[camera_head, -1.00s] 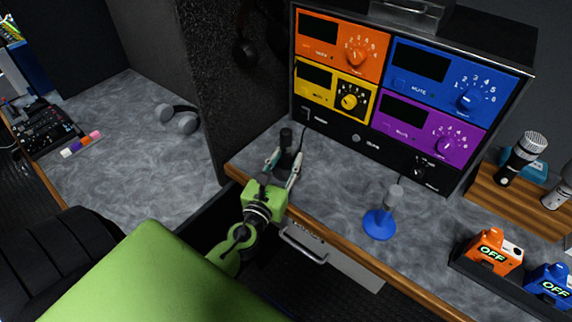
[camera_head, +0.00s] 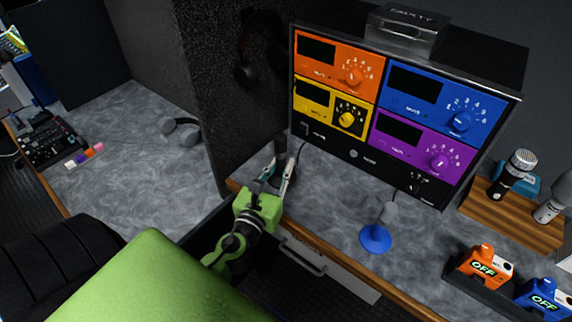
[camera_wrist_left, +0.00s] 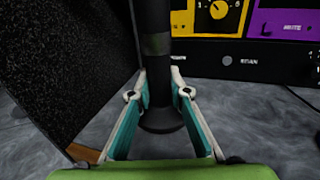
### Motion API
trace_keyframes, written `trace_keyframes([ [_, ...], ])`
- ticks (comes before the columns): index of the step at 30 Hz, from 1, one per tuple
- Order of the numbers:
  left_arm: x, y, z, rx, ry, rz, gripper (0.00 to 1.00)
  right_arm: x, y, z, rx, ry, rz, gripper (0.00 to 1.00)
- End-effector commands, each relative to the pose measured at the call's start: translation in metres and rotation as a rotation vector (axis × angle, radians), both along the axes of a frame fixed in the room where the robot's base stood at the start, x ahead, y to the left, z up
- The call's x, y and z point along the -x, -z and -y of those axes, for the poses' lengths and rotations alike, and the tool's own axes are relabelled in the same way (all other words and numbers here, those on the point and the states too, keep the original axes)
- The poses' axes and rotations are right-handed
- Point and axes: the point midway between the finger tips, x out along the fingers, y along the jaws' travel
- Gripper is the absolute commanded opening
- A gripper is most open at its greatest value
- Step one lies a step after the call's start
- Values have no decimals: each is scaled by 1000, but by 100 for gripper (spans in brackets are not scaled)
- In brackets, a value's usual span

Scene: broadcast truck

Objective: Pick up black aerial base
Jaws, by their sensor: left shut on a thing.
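The black aerial base (camera_head: 279,150) is a dark upright post on a round foot, at the left end of the grey counter in front of the rack. In the left wrist view the black aerial base (camera_wrist_left: 160,118) stands upright between the fingers, its round foot showing low between them. My left gripper (camera_head: 277,172) is shut on it, with a finger on each side of the post in the left wrist view (camera_wrist_left: 160,95). I cannot tell whether the foot is clear of the counter. My right gripper is not in view.
A rack (camera_head: 352,154) with orange, yellow, blue and purple panels stands close behind. A blue-based stand (camera_head: 375,239) is to the right on the counter. A dark textured partition (camera_head: 215,100) rises close on the left.

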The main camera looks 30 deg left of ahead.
Motion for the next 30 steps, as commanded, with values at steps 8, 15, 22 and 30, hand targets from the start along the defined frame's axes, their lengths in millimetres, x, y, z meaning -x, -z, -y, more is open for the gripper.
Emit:
trace_keyframes([
  [8,64,-45,8,0,1,0,0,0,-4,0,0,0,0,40],
  [15,98,-62,12,1,0,2,0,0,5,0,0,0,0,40],
  [22,111,-70,13,-1,1,4,0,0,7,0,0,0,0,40],
  [30,113,-71,14,-1,1,4,0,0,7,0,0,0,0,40],
])
